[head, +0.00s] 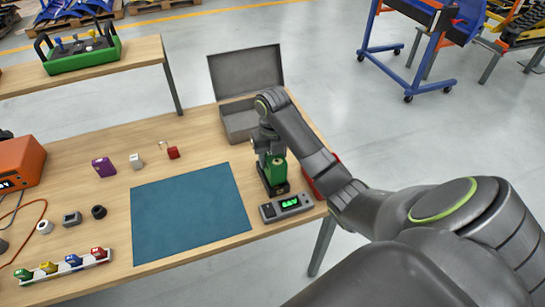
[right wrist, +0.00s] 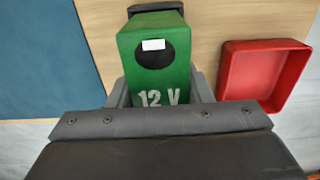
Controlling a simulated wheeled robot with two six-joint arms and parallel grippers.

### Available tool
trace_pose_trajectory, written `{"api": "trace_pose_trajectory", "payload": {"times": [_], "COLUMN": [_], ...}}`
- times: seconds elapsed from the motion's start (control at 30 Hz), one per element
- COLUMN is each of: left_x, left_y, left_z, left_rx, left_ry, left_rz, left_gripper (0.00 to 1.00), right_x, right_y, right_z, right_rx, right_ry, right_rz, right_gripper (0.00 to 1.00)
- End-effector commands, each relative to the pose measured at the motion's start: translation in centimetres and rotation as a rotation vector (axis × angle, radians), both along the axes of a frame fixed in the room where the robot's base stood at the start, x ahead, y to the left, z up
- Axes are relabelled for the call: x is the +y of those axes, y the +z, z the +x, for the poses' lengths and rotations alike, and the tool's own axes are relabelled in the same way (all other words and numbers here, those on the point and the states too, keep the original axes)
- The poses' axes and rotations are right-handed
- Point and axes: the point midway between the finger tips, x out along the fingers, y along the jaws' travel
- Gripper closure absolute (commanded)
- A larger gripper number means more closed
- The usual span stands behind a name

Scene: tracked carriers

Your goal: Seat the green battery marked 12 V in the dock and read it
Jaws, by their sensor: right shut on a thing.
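The green battery (head: 277,171) is upright near the right end of the wooden table. In the right wrist view the battery (right wrist: 157,75) shows white "12 V" lettering and a dark round patch with a white label. My right gripper (head: 270,152) is shut on it from above. The dock (head: 287,207) is a grey unit with a lit green display, directly in front of the battery. A black base shows under the battery; I cannot tell whether the battery is fully down in it. The display's characters are too small to read. My left gripper is not in view.
A red tray (right wrist: 262,75) lies close right of the battery. An open grey case (head: 240,118) stands behind. A blue mat (head: 190,212) lies left. A white rack (head: 68,266) holds several small colored blocks. Purple, white and red small items stand behind the mat.

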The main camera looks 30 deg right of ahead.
Motion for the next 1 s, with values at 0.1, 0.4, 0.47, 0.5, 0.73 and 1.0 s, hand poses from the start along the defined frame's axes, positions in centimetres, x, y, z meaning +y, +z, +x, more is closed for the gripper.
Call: {"api": "trace_pose_trajectory", "payload": {"times": [0.1,0.4,0.47,0.5,0.73,1.0], "left_x": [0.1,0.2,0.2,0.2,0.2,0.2], "left_y": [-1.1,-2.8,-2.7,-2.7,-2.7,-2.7], "left_z": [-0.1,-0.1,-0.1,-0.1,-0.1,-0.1], "left_rx": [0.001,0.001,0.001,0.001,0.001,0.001], "left_ry": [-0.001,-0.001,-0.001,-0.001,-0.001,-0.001], "left_rz": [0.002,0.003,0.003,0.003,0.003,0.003], "left_gripper": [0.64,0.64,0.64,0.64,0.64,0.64], "right_x": [0.0,0.0,0.0,0.0,0.0,0.0], "right_y": [-0.9,-3.3,-3.3,-3.2,-3.4,-3.7], "right_z": [0.1,0.1,0.1,0.1,0.1,0.0], "right_rx": [-0.005,-0.006,-0.006,-0.006,-0.005,0.001], "right_ry": [0.001,0.002,0.002,0.002,0.002,0.000], "right_rz": [-0.001,0.000,0.000,0.000,0.000,0.000], "right_gripper": [1.00,1.00,1.00,1.00,1.00,0.33]}}
